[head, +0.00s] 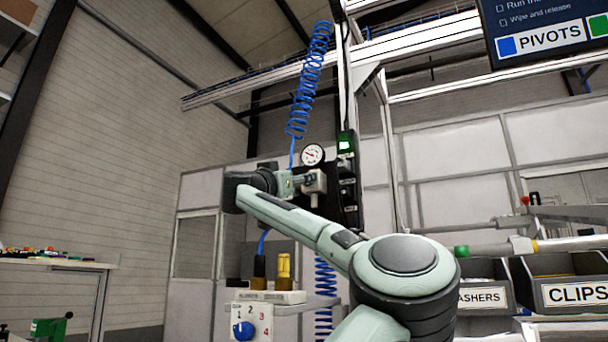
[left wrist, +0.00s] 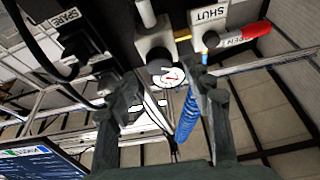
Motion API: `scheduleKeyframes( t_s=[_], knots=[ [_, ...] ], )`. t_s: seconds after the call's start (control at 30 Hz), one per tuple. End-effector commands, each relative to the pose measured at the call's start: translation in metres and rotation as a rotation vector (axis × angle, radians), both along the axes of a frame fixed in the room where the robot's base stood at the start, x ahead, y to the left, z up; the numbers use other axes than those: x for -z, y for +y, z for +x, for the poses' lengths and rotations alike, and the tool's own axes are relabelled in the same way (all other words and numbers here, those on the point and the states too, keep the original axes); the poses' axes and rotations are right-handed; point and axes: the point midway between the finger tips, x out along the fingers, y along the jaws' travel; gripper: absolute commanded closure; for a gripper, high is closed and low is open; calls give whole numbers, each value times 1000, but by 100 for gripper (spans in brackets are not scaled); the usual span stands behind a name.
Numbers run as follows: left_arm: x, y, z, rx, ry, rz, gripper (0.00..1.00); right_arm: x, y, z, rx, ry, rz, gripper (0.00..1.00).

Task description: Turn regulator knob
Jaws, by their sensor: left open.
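The pressure gauge (head: 312,154) has a white dial and sits on the dark upright panel. It also shows in the left wrist view (left wrist: 171,78). The regulator is a light grey block (left wrist: 155,38) with a round black knob (left wrist: 160,65) facing the wrist camera. My left gripper (left wrist: 163,88) is open, its two dark fingers apart on either side of the view, with the knob and dial seen between them. I cannot tell whether a finger touches the knob. In the head view my left arm reaches to the panel just below the gauge. My right gripper is out of view.
A coiled blue hose (head: 309,85) hangs above the gauge. A red-handled valve lever (left wrist: 251,31) is near a SHUT label (left wrist: 210,14). A blue dial (head: 243,330) is on a white numbered box below. Labelled bins (head: 575,293) stand at right.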

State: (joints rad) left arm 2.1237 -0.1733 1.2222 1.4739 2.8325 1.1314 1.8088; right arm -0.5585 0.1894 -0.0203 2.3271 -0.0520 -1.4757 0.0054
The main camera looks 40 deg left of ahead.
Motion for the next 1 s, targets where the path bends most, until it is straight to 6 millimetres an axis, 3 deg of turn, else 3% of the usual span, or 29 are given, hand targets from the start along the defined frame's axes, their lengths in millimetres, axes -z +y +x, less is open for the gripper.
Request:
scheduleKeyframes(
  t_s=[0.2, 0.53, 0.93, 1.0],
  knots=[
    [-11, 6, 23, 1, 1, 0, 49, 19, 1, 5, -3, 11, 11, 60],
    [-11, 8, 27, -1, 0, 0, 49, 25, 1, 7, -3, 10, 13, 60],
    [-11, 8, 27, 0, 0, 0, 98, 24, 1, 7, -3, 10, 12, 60],
    [-11, 8, 27, 0, 0, 0, 99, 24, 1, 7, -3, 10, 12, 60]
  ],
)
